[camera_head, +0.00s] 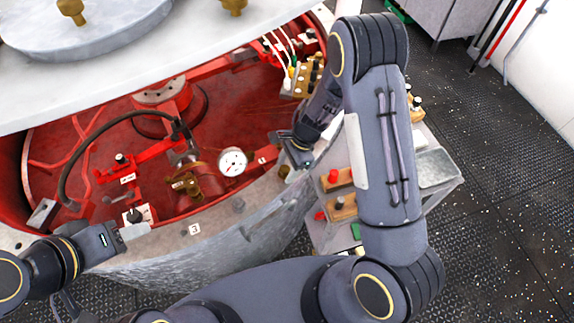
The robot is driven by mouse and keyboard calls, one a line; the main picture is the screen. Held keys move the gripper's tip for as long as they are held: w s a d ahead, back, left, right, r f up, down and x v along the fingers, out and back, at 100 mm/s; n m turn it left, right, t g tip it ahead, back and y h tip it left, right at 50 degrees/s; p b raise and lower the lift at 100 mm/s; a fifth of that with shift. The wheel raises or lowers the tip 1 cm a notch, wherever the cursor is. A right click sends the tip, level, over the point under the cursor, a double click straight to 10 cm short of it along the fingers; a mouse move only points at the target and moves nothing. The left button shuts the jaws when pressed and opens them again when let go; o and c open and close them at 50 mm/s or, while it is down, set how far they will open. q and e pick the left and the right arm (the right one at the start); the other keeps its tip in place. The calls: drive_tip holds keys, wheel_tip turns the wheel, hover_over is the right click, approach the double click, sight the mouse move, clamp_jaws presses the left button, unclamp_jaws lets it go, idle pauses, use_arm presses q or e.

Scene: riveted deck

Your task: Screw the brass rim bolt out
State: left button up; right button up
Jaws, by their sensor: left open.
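The brass rim bolt (284,172) stands on the grey rim of the round red-lined vessel, right of the white gauge. My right gripper (297,153) is just above and beside it, pointing down and left. I cannot tell whether its fingers touch the bolt or how far apart they are. My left gripper (136,233) is open over the near left part of the rim, close to a black knob on a white plate (136,214). It is well away from the brass bolt, and I see nothing in it.
The vessel's red interior (110,145) holds a white-faced gauge (233,161), a dark curved hose (95,150) and brass fittings (187,185). A large pale lid (130,85) overhangs the back. Dark floor lies beyond.

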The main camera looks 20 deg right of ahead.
drive_tip(key=shift+d+r, duration=0.1)
drive_tip(key=shift+w+d+r, duration=0.15)
drive_tip(key=shift+r, duration=0.15)
drive_tip(key=v, duration=0.7)
drive_tip(key=shift+b, duration=0.45)
